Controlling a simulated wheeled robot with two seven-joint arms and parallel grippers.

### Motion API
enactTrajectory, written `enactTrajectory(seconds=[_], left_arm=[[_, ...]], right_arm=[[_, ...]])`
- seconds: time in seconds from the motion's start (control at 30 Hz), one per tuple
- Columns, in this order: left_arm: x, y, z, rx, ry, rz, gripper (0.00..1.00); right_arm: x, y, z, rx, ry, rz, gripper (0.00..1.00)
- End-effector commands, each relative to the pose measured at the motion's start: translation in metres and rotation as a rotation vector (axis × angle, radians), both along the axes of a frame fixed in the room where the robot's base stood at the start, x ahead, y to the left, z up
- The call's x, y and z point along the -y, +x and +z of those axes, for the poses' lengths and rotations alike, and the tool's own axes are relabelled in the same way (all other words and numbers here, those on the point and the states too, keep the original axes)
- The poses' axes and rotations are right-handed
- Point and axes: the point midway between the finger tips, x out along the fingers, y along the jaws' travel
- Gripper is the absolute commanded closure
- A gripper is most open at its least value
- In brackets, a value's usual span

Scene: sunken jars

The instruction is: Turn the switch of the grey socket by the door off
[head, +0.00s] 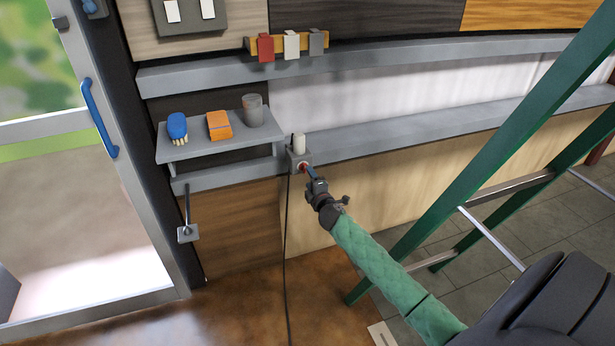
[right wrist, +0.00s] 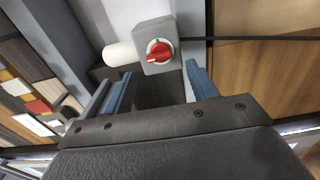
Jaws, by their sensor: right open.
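The grey socket (head: 294,158) is on the wall below the shelf, to the right of the door. In the right wrist view the socket (right wrist: 148,31) has a red rotary switch (right wrist: 160,52) on a pale disc. The switch's bar lies roughly along the line of the black cable there. A white cylindrical plug (right wrist: 120,54) sticks out of one side of the socket. My right gripper (head: 309,172) is close in front of the switch. It is open, and its blue fingers (right wrist: 158,86) stand apart with nothing between them. My left gripper is not in view.
The door has a blue handle (head: 98,118). A small shelf (head: 188,149) above the socket holds a blue item, an orange box and a grey cup. A black cable (head: 286,240) hangs to the floor. A green ladder-like frame (head: 490,150) stands to the right of my arm.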

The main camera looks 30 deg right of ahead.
Motion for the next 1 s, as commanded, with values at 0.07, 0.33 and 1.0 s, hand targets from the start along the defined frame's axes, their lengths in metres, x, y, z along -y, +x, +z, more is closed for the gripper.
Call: enactTrajectory(seconds=[0.07, 0.33, 1.0], left_arm=[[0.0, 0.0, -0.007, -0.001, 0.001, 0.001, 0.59], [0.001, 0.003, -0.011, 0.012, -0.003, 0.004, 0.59], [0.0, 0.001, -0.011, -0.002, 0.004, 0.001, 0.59]], right_arm=[[-0.002, -0.009, -0.001, 0.0, 0.0, 0.001, 0.42], [-0.006, -0.021, 0.0, 0.0, 0.0, 0.001, 0.42], [0.001, -0.023, -0.003, -0.005, 0.053, -0.035, 0.42]])
